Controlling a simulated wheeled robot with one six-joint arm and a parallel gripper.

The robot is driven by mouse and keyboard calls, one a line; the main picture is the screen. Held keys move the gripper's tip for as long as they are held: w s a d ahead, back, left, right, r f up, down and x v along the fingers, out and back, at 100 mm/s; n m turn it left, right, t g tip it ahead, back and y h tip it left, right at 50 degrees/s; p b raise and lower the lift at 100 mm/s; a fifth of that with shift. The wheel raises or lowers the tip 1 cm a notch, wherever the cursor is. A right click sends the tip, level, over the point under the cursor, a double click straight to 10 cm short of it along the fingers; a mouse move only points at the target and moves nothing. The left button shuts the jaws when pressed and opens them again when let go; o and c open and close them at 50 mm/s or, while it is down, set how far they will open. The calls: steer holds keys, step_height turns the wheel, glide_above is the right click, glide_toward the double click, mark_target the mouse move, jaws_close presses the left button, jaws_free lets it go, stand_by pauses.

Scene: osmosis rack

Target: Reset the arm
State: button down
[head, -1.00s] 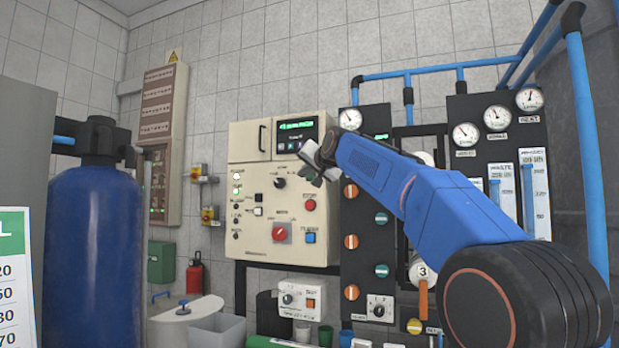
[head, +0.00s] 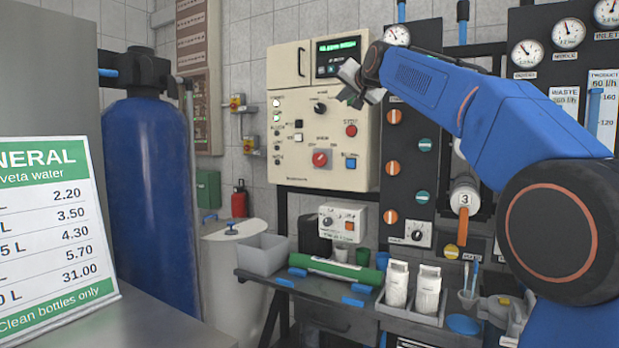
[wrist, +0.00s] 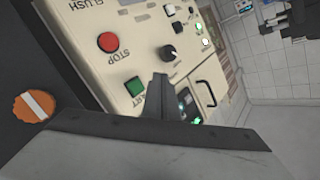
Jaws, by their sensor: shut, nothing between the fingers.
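My gripper (head: 354,84) is raised at the end of my blue arm, in front of the upper right part of the beige control box (head: 298,169). In the head view it covers part of the box below the lit display (head: 338,58). In the wrist view my gripper's fingers (wrist: 160,98) are together with nothing between them. That view is tilted and shows the box face with a red stop button (wrist: 108,42), a green button (wrist: 134,87) and a black knob (wrist: 168,52). I cannot tell how far the fingers are from the box.
A black panel with orange and teal valves (head: 394,167) stands right of the box. Below is a bench with a grey bin (head: 262,254), a green cylinder (head: 334,269) and white bottles (head: 398,284). A blue tank (head: 151,190) and a price sign (head: 48,240) are at left.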

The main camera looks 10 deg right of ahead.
steer(key=s+d+f+n+g+h, duration=0.1)
steer(key=s+d+f+n+g, duration=0.1)
steer(key=s+f, duration=1.6)
steer(key=s+d+f+n+g, duration=0.1)
steer(key=s+f+g, duration=0.4)
steer(key=s+f, duration=1.3)
steer(key=s+d+f+n+g+h, duration=0.1)
steer(key=s+d+f+g, duration=0.3)
steer(key=s+f, duration=1.4)
step_height(320, 180, down, 7)
steer(key=shift+r+n+h, duration=0.15)
steer(key=shift+n+h, duration=0.15)
steer(key=shift+n, duration=0.5)
